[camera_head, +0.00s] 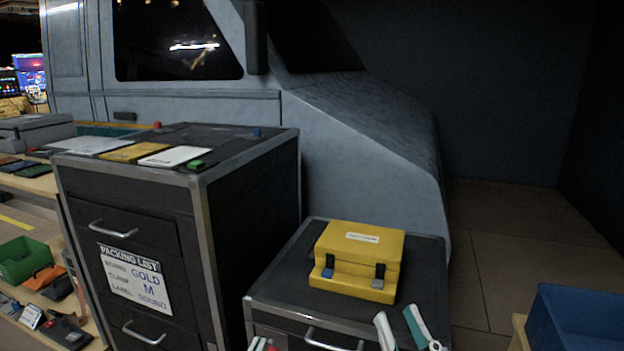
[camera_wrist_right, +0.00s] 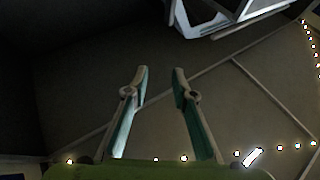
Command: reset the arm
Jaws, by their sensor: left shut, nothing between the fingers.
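My right gripper (camera_head: 402,326) shows at the bottom edge of the head view, in front of the dark low cabinet. Its two pale and teal fingers are apart. The right wrist view also shows this gripper (camera_wrist_right: 160,74) open, with nothing between the fingers. My left gripper (camera_head: 262,344) shows only as small fingertips at the bottom edge, near the low cabinet's front left corner. It is shut and holds nothing. The rest of both arms is out of the head view.
A yellow case (camera_head: 359,262) with two latches sits on the low cabinet (camera_head: 425,275). A taller cabinet (camera_head: 252,190) with flat cards on top and a packing list (camera_head: 135,279) stands to the left. A blue bin (camera_head: 575,318) is at lower right. Floor (camera_head: 500,240) behind is clear.

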